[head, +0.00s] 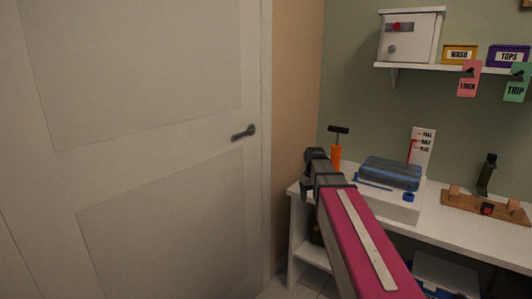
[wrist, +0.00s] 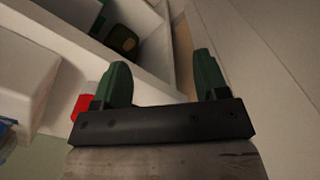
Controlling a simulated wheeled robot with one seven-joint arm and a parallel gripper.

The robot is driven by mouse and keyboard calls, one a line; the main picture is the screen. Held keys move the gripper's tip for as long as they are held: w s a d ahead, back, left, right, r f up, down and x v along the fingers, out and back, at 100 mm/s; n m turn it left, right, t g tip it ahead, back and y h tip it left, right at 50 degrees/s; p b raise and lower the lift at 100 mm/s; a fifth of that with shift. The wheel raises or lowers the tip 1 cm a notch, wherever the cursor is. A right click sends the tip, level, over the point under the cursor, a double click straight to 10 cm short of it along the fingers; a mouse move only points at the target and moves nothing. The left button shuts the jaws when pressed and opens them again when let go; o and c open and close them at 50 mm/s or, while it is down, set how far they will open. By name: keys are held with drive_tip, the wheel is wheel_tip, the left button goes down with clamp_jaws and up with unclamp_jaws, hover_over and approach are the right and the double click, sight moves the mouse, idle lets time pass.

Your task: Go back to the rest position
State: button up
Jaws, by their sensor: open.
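My gripper (wrist: 162,80) is open in the wrist view, with its two green fingers wide apart and nothing between them. In the head view, my pink arm reaches up and away from the lower right. My gripper (head: 312,172) is at its far end, in front of the left end of the white bench (head: 440,211). The fingers are small and partly hidden by my wrist in that view.
A closed white door (head: 150,130) with a dark handle (head: 243,132) fills the left. On the bench are an orange-bodied pump (head: 336,155), a blue case (head: 391,173) and a wooden rack (head: 485,208). A wall shelf (head: 450,69) holds a white cabinet (head: 409,38).

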drive_tip(key=s+f+m, duration=0.3)
drive_tip(key=s+f, duration=1.4)
drive_tip(key=f, duration=0.2)
drive_tip(key=shift+f+m, duration=0.3)
